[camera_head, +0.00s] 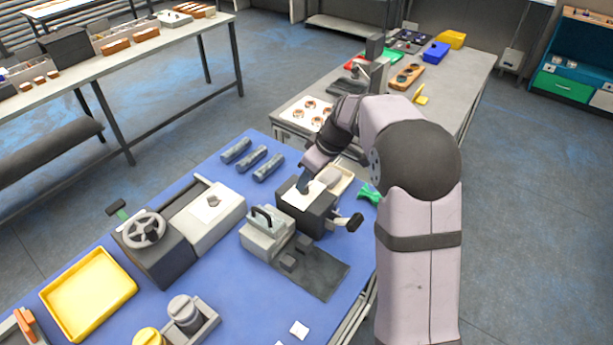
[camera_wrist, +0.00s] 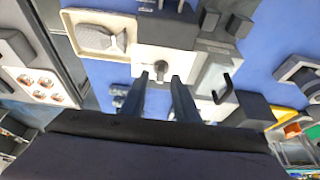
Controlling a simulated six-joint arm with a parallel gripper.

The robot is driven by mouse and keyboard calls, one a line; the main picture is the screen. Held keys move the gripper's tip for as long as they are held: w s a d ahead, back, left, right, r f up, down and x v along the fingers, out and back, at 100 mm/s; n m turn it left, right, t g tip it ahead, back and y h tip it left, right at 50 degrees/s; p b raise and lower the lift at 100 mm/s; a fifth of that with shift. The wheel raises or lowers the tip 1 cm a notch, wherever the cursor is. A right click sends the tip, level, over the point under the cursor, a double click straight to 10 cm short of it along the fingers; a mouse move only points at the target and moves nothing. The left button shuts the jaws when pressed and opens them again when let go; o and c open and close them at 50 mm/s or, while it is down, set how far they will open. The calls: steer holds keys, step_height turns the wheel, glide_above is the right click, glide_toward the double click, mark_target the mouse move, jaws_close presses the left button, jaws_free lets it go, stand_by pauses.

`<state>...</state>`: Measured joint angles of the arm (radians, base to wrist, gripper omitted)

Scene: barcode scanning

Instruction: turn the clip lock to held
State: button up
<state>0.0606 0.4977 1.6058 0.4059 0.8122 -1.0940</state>
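A small grey knob (camera_wrist: 161,67), which looks like the clip lock, stands on a white plate (camera_wrist: 182,62) in the wrist view. In the head view the white plate (camera_head: 292,198) tops a dark box (camera_head: 312,219), and the knob is hidden by my gripper (camera_head: 304,187). In the wrist view my gripper (camera_wrist: 159,79) is open. Its two fingers are apart, with the knob showing between their tips; I cannot tell whether they touch it. No held marking is readable.
A cream tray (camera_wrist: 71,24) with a grey mesh-like piece adjoins the box. A grey block with a black handle (camera_head: 264,215) stands to its left. A dark crank handle (camera_head: 355,221) sticks out at right, near a green object (camera_head: 369,192).

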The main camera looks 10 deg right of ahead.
steer(key=shift+w+a+f, duration=0.15)
steer(key=shift+f, duration=0.45)
jaws_close()
